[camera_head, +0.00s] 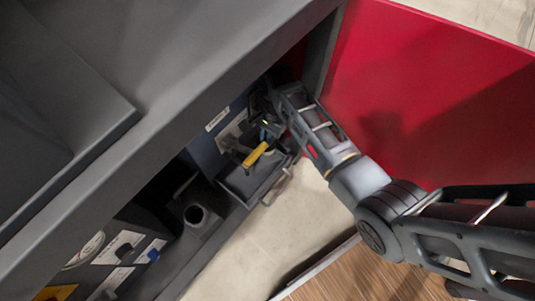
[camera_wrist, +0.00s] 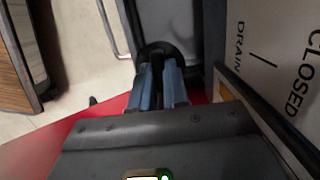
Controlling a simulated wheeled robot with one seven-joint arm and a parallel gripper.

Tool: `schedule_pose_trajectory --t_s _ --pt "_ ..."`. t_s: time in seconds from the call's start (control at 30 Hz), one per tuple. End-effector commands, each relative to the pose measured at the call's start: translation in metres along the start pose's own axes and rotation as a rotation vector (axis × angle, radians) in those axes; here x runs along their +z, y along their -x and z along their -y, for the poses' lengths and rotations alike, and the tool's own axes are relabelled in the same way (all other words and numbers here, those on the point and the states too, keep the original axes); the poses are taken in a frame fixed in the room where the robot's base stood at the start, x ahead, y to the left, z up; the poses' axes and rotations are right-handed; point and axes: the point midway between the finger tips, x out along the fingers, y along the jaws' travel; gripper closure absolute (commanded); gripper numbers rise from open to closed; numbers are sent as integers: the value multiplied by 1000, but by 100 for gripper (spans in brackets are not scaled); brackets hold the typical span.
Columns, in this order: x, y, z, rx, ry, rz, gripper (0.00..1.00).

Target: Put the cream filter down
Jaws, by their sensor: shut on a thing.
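My gripper (camera_wrist: 160,70) has its two blue fingers closed around part of a dark round thing (camera_wrist: 158,48) in the wrist view. No cream-coloured filter shows clearly in either view, and I cannot tell whether the dark thing is the filter. In the head view my gripper (camera_head: 265,130) reaches into the open cabinet, close to a yellow handle (camera_head: 256,154). My own arm and the dim light hide what lies between the fingertips there.
A dark tray (camera_head: 240,188) with a metal rail is below the yellow handle. A black pipe opening (camera_head: 195,214) is to its left. A red panel (camera_head: 430,95) stands to the right. A label reading DRAIN and CLOSED (camera_wrist: 265,50) is close beside my gripper.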

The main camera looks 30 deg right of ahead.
Motion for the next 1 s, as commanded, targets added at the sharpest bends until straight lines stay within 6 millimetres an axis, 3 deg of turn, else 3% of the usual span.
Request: schedule_pose_trajectory --t_s 0.03,0.23,0.47,0.73,1.0 --pt "-4 -19 0 1 -1 1 100" --pt "-10 -56 0 -1 -1 0 100" --pt "-12 -69 0 -1 0 0 100" --pt "-18 -105 0 0 -1 0 100" --pt "-19 -107 0 -1 -1 0 100"
